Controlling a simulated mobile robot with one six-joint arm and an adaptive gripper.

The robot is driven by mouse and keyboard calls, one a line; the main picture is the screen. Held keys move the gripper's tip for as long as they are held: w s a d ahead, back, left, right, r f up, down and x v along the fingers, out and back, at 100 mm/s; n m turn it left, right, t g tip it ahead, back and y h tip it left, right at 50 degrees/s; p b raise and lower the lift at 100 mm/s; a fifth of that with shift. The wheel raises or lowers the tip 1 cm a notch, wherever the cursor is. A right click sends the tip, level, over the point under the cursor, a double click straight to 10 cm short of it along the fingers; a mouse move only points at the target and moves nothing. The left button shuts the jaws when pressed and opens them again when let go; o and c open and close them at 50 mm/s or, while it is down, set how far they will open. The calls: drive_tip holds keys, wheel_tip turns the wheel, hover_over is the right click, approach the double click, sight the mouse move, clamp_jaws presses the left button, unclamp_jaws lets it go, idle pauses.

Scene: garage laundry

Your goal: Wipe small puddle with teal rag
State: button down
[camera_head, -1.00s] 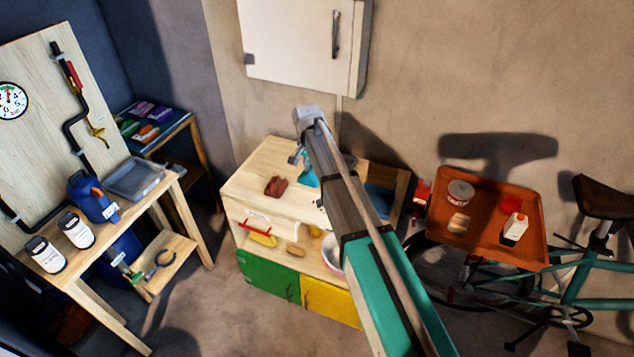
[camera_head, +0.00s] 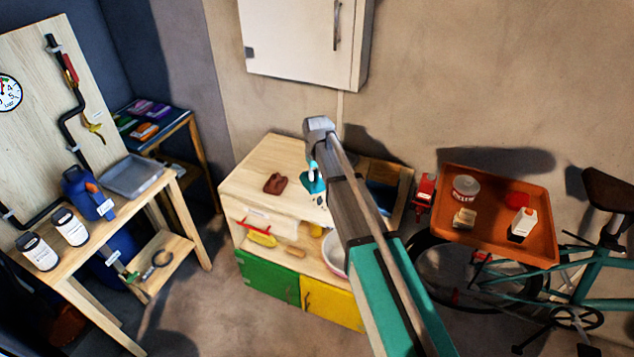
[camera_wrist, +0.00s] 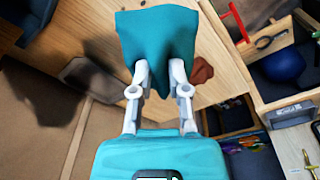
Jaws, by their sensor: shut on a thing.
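The teal rag (camera_wrist: 157,30) hangs between the fingertips of my gripper (camera_wrist: 157,72) in the wrist view. The gripper is shut on it. In the head view my gripper (camera_head: 317,188) shows as a small teal and white shape beside my arm, above the wooden play-kitchen counter (camera_head: 262,158). My arm hides part of it and the counter behind it. A dark grey patch (camera_wrist: 92,78) shows left of the rag in the wrist view; I cannot tell whether it is the puddle or a shadow. I cannot make out the puddle for certain in either view.
A crumpled brown-red thing (camera_head: 275,183) lies on the counter; it also shows in the wrist view (camera_wrist: 203,71). A white wall cabinet (camera_head: 295,40) hangs above. An orange tray (camera_head: 485,245) with food items stands at right by a bicycle. A workbench (camera_head: 150,195) stands at left.

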drive_tip(key=n, duration=0.1)
drive_tip(key=f+n, duration=0.1)
drive_tip(key=n+b, duration=0.1)
drive_tip(key=shift+d+f+n+y, duration=0.2)
drive_tip(key=shift+f+n+y, duration=0.1)
drive_tip(key=shift+n+y, duration=0.1)
drive_tip(key=shift+f+b, duration=2.5)
drive_tip(key=shift+b, duration=0.15)
drive_tip(key=shift+s+a, duration=0.1)
